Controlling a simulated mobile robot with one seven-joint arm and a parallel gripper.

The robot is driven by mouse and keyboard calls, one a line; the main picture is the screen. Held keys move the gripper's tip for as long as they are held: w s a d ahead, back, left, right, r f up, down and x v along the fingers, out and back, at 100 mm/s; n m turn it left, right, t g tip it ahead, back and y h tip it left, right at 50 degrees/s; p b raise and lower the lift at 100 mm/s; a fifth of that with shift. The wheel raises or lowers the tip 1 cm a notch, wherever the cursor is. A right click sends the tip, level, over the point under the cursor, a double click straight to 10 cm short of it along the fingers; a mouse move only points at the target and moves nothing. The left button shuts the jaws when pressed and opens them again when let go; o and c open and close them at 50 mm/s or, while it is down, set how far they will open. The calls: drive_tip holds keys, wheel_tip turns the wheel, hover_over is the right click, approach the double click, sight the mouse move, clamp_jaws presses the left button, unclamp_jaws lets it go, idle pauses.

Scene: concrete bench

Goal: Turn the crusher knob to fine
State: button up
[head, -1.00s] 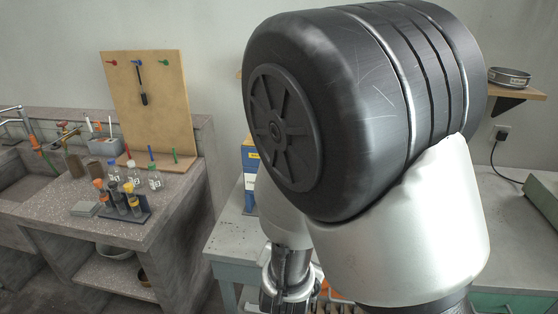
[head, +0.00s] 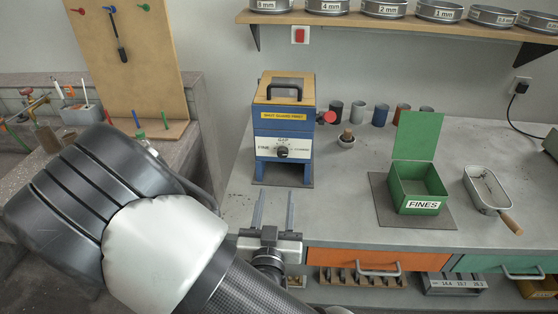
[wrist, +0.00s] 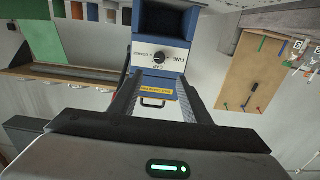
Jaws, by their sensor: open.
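The crusher (head: 283,120) is a blue box with a wooden top and black handle, standing on a dark mat on the bench. Its white front plate reads GAP above, FINE at left and a partly legible word at right. The black round knob (head: 282,152) sits in the plate's middle; its pointer is too small to read. My gripper (head: 274,203) is open and empty, in front of and below the knob, its fingers pointing at the crusher. In the upside-down wrist view the knob (wrist: 159,58) shows between and beyond the open fingers (wrist: 158,84), apart from them.
A red knob (head: 326,117) sticks out at the crusher's right side. A green FINES box (head: 418,190) and a metal pan (head: 487,190) lie farther right. A sieve shelf (head: 400,22) hangs above.

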drive_tip(key=b, duration=0.5)
approach(282, 155)
drive_tip(key=w, duration=0.4)
drive_tip(key=w+p, duration=0.1)
drive_tip(key=w, duration=0.3)
drive_tip(key=shift+w+d, duration=0.2)
drive_tip(key=shift+w, duration=0.15)
drive_tip(key=shift+c, duration=0.4)
drive_tip(key=c, duration=1)
drive_tip(key=shift+o, duration=0.2)
